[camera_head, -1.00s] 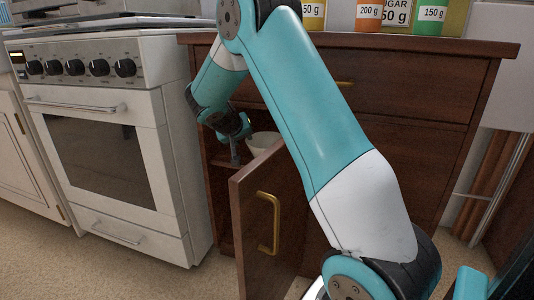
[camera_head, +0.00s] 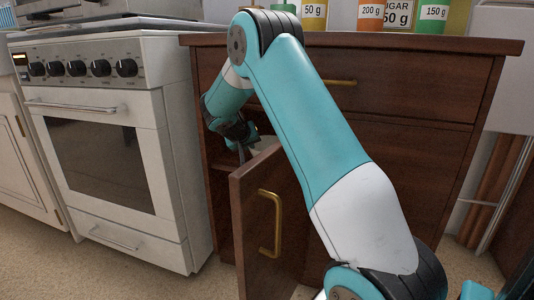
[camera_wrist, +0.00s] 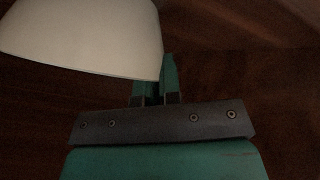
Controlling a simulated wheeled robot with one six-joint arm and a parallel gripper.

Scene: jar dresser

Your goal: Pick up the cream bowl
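The cream bowl (camera_head: 266,145) is inside the cabinet, behind the open door, and mostly hidden by the door and my arm. In the wrist view the bowl (camera_wrist: 85,35) fills the upper left, its edge against my gripper's fingers. My gripper (camera_head: 246,150) reaches into the cabinet at the bowl's left side. In the wrist view my gripper (camera_wrist: 156,82) has its two fingers close together with a narrow dark gap. The bowl covers the end of the left finger, and the right finger lies along its right edge. Whether the fingers pinch the wall is unclear.
The brown cabinet door (camera_head: 256,220) stands open with a brass handle, close beside my arm. A white stove (camera_head: 110,140) is to the left. Several labelled jars (camera_head: 370,15) stand on the dresser top (camera_head: 430,45). The inside of the cabinet is dark.

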